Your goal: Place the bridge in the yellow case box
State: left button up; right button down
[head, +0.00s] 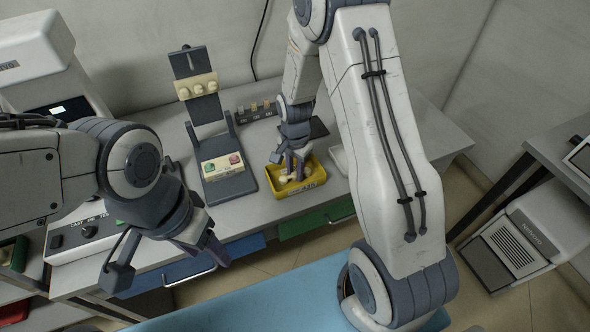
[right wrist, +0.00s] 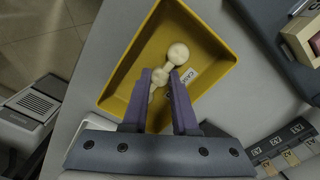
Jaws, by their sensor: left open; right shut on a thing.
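The yellow case box (head: 319,179) stands on the grey bench near its front edge; it also shows in the right wrist view (right wrist: 122,78). The bridge (right wrist: 178,54) is a small cream piece with rounded lobes; in the head view it shows pale (head: 284,179) at the fingertips. My right gripper (head: 291,172) points down into the box, shut on the bridge between its purple fingers (right wrist: 164,80). The bridge is within the box outline; I cannot tell whether it touches the floor. My left gripper (head: 207,248) is open and empty, in front of the bench at the left.
A dark stand (head: 229,187) with a cream block carrying red and green marks is left of the box. A labelled dark rack (head: 257,112) stands behind it. A white control panel (head: 90,232) is at the left. Green (head: 315,218) and blue drawers (head: 190,270) are below.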

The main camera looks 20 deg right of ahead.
aim_at(295, 174)
jog(key=shift+f, duration=0.15)
jog(key=c, duration=0.7)
grip_release()
notch_tip(295, 174, up, 12)
jog(key=s+a+r+n, duration=0.5)
jog(key=s+a+n, duration=0.2)
jog(key=s+a, duration=0.15)
jog(key=s+a+n, duration=0.2)
jog(key=s+n, duration=0.2)
jog(key=s, duration=0.1)
jog(key=s+a+r+n, duration=0.1)
jog(key=s+n, duration=0.3)
jog(key=s, duration=0.1)
jog(key=s+a+r+n+y, duration=0.1)
jog(key=s+a+n, duration=0.1)
jog(key=s, duration=0.3)
jog(key=shift+s+a+r+n, duration=0.15)
jog(key=shift+a+n, duration=0.15)
jog(key=shift+n, duration=0.6)
